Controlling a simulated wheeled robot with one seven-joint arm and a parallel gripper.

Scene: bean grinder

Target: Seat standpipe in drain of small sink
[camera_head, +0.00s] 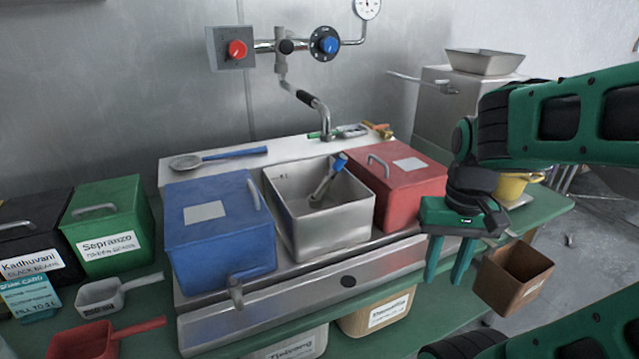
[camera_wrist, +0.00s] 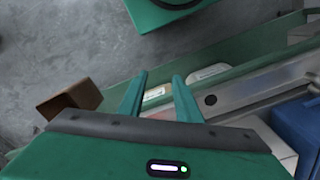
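The small sink (camera_head: 330,231) is an open steel basin between a blue lidded box and a red lidded box. A grey tube with a blue upper end, which looks like the standpipe (camera_head: 326,183), leans in it with its top toward the back right. Its lower end is near the basin floor; I cannot tell whether it touches the drain, which is not clear to see. My gripper (camera_head: 448,272) is open and empty, in front of the red box's right side, fingers down. Its two fingers stand apart in the wrist view (camera_wrist: 160,77), where the standpipe does not show.
The blue box (camera_head: 219,246) and red box (camera_head: 412,187) flank the sink closely. A faucet (camera_head: 322,115) hangs behind it. A ladle (camera_head: 220,157) lies on the back ledge. A brown open box (camera_head: 512,278) is right of my gripper. Scoops (camera_head: 105,297) lie at left.

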